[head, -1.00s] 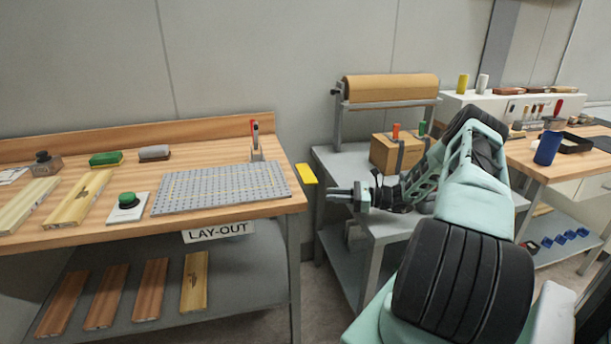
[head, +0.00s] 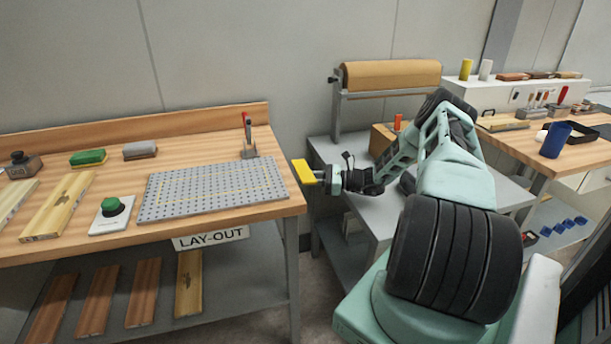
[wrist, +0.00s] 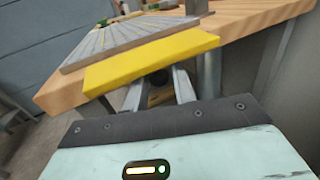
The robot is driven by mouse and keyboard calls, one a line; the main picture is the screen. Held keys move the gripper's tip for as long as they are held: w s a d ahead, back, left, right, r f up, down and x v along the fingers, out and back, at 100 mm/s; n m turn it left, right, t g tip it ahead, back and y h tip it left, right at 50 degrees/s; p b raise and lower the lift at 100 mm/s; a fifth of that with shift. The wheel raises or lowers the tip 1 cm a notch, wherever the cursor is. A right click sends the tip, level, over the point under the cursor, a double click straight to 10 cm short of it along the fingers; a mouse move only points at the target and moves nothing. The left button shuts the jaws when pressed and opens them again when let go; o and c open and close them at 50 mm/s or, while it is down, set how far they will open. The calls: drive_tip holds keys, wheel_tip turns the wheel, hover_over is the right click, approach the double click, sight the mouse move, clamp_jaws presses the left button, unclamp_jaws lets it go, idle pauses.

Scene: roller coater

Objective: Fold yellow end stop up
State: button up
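The yellow end stop (head: 304,172) is a flat plate beyond the right end of the lay-out bench. It sticks out roughly level, a little below the benchtop surface. In the wrist view the yellow end stop (wrist: 150,60) spans the picture in front of my gripper (wrist: 158,88). The two grey fingers are apart, with a gap between them, and their tips run under the near edge of the plate. In the head view my gripper (head: 325,176) is close against the right side of the stop. Whether the fingertips touch it cannot be told.
The lay-out bench (head: 60,242) carries a perforated grey plate (head: 212,188), a red-handled clamp (head: 249,135) and a green button (head: 112,207). A grey table (head: 330,150) with a brown paper roll (head: 390,74) stands behind my arm. The floor gap between bench and table is narrow.

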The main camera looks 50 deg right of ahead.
drive_tip(key=shift+w+a, duration=0.3)
drive_tip(key=shift+w, duration=0.15)
drive_tip(key=shift+c, duration=0.4)
clamp_jaws()
